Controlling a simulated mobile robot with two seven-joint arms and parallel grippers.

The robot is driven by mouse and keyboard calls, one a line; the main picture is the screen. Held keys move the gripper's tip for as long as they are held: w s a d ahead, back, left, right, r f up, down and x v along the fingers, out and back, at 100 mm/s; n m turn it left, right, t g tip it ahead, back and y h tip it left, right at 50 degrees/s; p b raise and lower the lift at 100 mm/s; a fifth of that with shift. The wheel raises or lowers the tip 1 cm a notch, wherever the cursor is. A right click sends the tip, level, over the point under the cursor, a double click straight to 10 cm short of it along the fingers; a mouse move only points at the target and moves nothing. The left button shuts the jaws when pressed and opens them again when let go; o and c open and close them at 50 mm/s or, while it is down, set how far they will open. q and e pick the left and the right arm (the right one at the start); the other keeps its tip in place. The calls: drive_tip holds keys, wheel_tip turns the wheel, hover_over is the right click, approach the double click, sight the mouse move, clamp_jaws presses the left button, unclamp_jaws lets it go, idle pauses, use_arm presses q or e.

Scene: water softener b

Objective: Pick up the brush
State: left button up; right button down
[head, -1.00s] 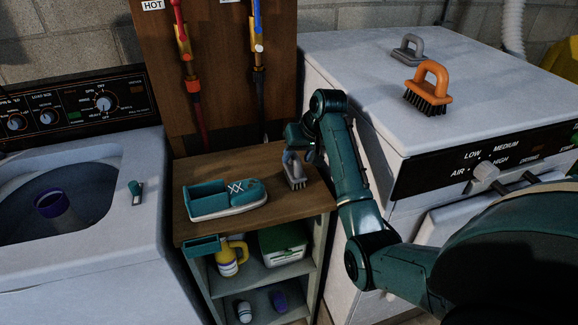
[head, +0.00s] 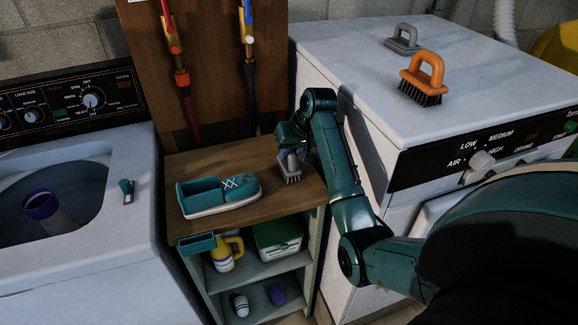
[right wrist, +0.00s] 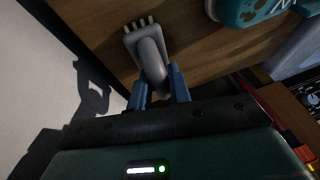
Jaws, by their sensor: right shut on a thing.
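A grey brush (head: 290,172) with pale bristles is at the right part of the wooden top of the shelf unit, beside a teal shoe. My right gripper (head: 288,151) is over it, with its fingers around the upright handle. In the right wrist view the two blue fingers (right wrist: 159,88) are shut on the handle of the grey brush (right wrist: 147,50). I cannot tell whether the bristles touch the wood. Two more brushes stand on the dryer: an orange one (head: 424,76) with black bristles and a grey one (head: 404,38). My left gripper is not in view.
The teal shoe (head: 222,197) lies left of the held brush and also shows in the right wrist view (right wrist: 248,10). The dryer (head: 350,60) stands close on the right, the open washer (head: 130,225) on the left. Red and blue pipes rise behind the wooden top.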

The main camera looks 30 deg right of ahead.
drive_tip(key=shift+r, duration=0.1)
idle(0.3)
drive_tip(key=shift+w+r, duration=0.1)
drive_tip(key=shift+r, duration=0.3)
use_arm(q)
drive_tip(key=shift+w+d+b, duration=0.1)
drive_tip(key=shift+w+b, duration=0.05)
drive_tip(key=shift+b, duration=0.3)
use_arm(e)
wheel_tip(320, 180, up, 9)
drive_tip(key=shift+r, duration=0.1)
